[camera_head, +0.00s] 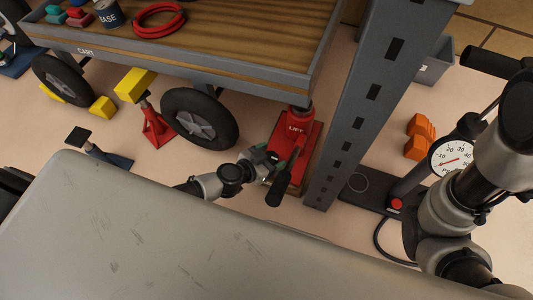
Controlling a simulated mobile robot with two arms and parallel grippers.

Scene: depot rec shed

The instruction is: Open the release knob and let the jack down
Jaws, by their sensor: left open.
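The red jack (310,142), marked LIFT, stands on the floor under the right end of the cart (190,65), its top close under the cart's frame. A dark-gripped lever (278,184) slants down from the jack toward me. My left gripper (268,162) is open at the near left side of the jack, close beside the lever. I cannot tell whether it touches the jack. The release knob cannot be made out clearly; the gripper and lever cover that side. My right arm shows at the right edge, but its gripper is not in view.
A grey slotted post (362,100) rises just right of the jack. A floor pump with a gauge (457,158) and orange blocks (419,138) are further right. The cart's wheel (200,118) and a red stand (157,127) are left. A grey surface (200,240) fills the foreground.

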